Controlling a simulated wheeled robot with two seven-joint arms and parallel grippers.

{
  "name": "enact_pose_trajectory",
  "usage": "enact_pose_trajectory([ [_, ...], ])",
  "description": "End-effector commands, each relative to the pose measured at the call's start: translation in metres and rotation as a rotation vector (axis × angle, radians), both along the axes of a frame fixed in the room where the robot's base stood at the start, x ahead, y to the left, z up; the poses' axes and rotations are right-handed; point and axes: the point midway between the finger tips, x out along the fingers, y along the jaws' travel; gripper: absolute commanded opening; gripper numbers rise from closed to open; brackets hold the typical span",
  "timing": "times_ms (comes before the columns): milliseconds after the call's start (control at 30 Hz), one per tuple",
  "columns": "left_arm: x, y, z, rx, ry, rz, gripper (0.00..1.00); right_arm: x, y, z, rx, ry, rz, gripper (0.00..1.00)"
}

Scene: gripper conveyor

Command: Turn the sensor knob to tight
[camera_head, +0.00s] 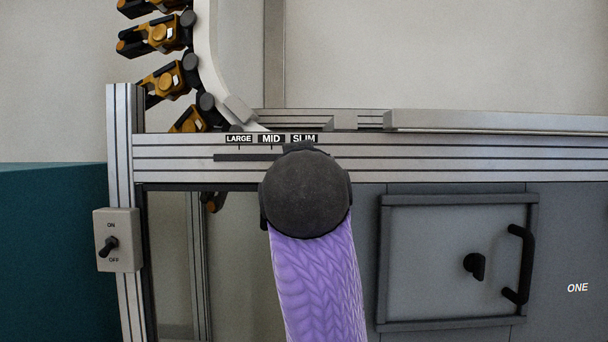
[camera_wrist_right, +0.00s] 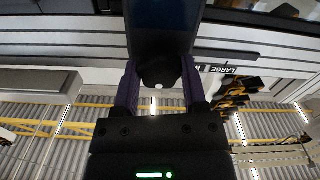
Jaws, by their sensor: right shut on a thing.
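A slide setting with the labels LARGE, MID and SLIM runs along the metal rail (camera_head: 400,150); its dark slot (camera_head: 235,157) shows below LARGE and MID. No label reading "tight" is visible. My right arm comes up from below, and its round dark wrist hides the gripper and the slot's right end under SLIM. In the wrist view my right gripper (camera_wrist_right: 159,80) is shut on a dark block (camera_wrist_right: 163,28), which looks like the slider's knob. Its exact place on the scale is hidden in the head view. My left gripper is not in view.
An ON/OFF toggle switch box (camera_head: 117,240) is on the left post. A grey cabinet door (camera_head: 425,255) with a black knob (camera_head: 475,266) and black handle (camera_head: 522,265) is at right. Orange and black grippers (camera_head: 160,36) hang at upper left behind the rail.

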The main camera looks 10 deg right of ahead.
Motion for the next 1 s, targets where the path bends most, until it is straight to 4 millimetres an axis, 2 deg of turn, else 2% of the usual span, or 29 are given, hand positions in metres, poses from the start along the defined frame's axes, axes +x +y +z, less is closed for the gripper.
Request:
enact_pose_trajectory([
  [500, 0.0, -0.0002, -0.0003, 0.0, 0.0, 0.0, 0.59, 0.0003, 0.0001, -0.0012, 0.019, 0.0, 0.0, 0.0],
  [533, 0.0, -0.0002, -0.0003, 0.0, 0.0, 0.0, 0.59, 0.0003, 0.0001, -0.0011, 0.019, 0.0, 0.0, 0.57],
  [667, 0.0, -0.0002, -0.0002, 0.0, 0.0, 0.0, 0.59, 0.0002, 0.0001, -0.0008, 0.018, -0.001, 0.0, 0.84],
  [700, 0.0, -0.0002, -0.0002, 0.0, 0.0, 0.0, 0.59, 0.0002, 0.0001, -0.0007, 0.018, -0.001, 0.001, 0.9],
  [1000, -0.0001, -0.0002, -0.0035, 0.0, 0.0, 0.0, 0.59, -0.0039, 0.0011, -0.0012, 0.017, -0.005, 0.0, 0.9],
])
